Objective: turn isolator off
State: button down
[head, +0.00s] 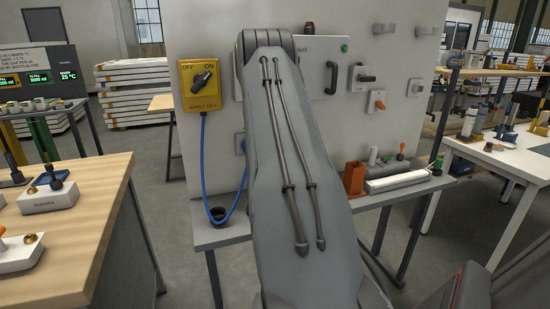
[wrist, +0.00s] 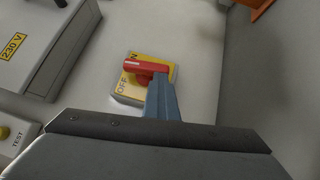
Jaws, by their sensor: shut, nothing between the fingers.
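The isolator (wrist: 131,90) is a yellow plate with a red rotary handle (wrist: 146,67), in the middle of the wrist view. "OFF" is printed at its lower left, and a partly covered label ending in N is at the upper left. The handle lies across the plate, its left end nearer the N label than OFF. My gripper (wrist: 161,82) is shut and empty, its blue-grey fingertips over the handle's lower right side. I cannot tell whether they touch it. In the head view my arm hides the gripper and this red handle.
A yellow supply box (head: 202,103) with a black OFF/ON knob hangs left of my arm, with a blue cable (head: 203,150). A grey 230 V box (wrist: 45,40) and a TEST button box (wrist: 12,138) sit left of the isolator. A wooden bench (head: 100,185) stands at left.

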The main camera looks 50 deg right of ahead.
jog(key=shift+s+d+f, duration=0.15)
jog(key=shift+d+f, duration=0.1)
jog(key=shift+f, duration=0.1)
jog(key=shift+s+d+f+b, duration=0.4)
jog(key=shift+d+b, duration=0.2)
jog(key=shift+b, duration=0.1)
jog(key=shift+d, duration=0.15)
dwell(0.3)
jog(key=r+b+v, duration=0.1)
jog(key=b+v, duration=0.1)
jog(key=v, duration=0.6)
jog(key=shift+f, duration=0.45)
